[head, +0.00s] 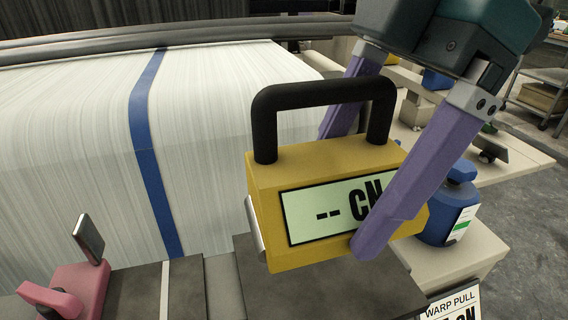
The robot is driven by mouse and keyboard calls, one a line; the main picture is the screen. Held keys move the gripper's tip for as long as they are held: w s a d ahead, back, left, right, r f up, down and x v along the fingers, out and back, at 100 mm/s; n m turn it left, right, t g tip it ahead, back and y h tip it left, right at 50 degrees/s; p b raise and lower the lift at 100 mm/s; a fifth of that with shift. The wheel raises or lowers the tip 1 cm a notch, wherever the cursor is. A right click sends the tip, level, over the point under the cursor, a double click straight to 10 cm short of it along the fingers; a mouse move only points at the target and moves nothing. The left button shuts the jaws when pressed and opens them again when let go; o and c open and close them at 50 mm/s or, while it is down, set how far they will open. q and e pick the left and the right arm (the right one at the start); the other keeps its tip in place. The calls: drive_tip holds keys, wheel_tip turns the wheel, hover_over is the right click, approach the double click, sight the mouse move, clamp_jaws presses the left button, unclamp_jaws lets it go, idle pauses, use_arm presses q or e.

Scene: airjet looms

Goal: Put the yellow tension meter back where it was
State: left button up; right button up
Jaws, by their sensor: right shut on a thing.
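The yellow tension meter (265,187) has a black loop handle on top and a pale display reading "-- CN". My right gripper (345,190) comes in from the upper right with purple fingers and is shut on the meter. One finger crosses the front of the display and hides part of it; the other goes behind the meter. The meter appears to be above a dark grey mat (385,285); I cannot tell whether it touches it. My left gripper is not in view.
White warp sheet (90,130) with a blue band fills the left. A blue bottle (452,212) stands close behind the meter at right. A pink device (80,288) sits at lower left. A "WARP PULL" sign (450,304) is at bottom right. Shelving (540,95) stands beyond.

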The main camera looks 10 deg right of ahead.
sight(392, 153)
wheel_tip(392, 153, down, 7)
drive_tip(key=shift+r+b, duration=0.2)
drive_tip(key=shift+b, duration=0.4)
drive_tip(key=shift+w, duration=0.1)
drive_tip(key=o, duration=1.6)
drive_tip(key=shift+c, duration=0.2)
drive_tip(key=shift+d+r, duration=0.1)
drive_tip(key=shift+r, duration=0.25)
drive_tip(key=p+v, duration=0.2)
drive_tip(key=v, duration=0.8)
drive_tip(key=shift+d+r, duration=0.2)
drive_tip(key=shift+r, duration=0.15)
drive_tip(key=shift+d+r, duration=0.15)
drive_tip(key=shift+r, duration=0.1)
